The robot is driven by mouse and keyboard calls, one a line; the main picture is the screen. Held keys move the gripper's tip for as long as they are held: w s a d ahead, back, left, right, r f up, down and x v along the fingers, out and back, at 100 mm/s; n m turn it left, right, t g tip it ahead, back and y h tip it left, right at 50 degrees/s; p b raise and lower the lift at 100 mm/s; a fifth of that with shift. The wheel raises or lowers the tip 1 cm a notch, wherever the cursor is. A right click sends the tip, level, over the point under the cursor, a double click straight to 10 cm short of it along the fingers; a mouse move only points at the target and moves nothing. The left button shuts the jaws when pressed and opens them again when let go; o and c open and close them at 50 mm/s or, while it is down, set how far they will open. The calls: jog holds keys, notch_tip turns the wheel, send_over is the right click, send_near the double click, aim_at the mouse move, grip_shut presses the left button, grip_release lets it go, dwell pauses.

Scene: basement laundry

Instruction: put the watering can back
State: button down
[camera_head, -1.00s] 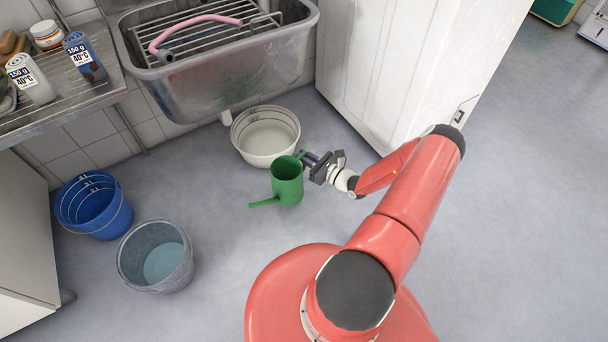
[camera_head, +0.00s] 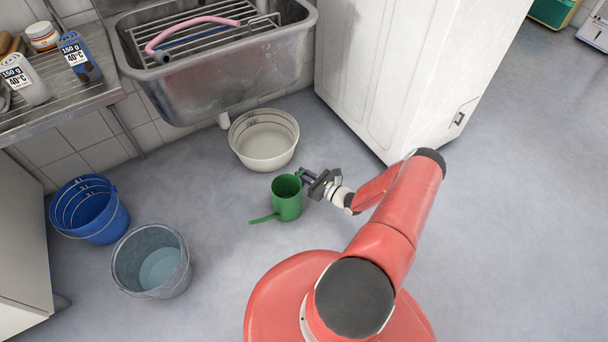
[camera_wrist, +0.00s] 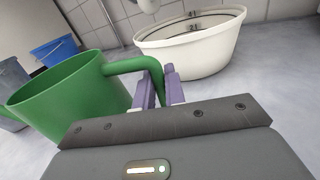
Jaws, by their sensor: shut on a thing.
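The green watering can (camera_head: 287,200) is upright with its spout pointing left in the head view. My gripper (camera_head: 305,175) is at its right side, shut on the can's handle. In the wrist view the can (camera_wrist: 70,105) fills the left side, and its curved handle runs between the purple fingers of my gripper (camera_wrist: 160,88). I cannot tell whether the can's base touches the floor.
A white basin (camera_head: 264,140) stands behind the can, under the metal sink (camera_head: 215,75). A blue bucket (camera_head: 90,210) and a grey bucket (camera_head: 152,262) stand at left. A white cabinet (camera_head: 400,70) is at back right. Floor to the right is clear.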

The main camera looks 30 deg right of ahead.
jog(key=c, duration=1.5)
grip_release()
jog(key=shift+f, duration=0.1)
jog(key=shift+o, duration=0.2)
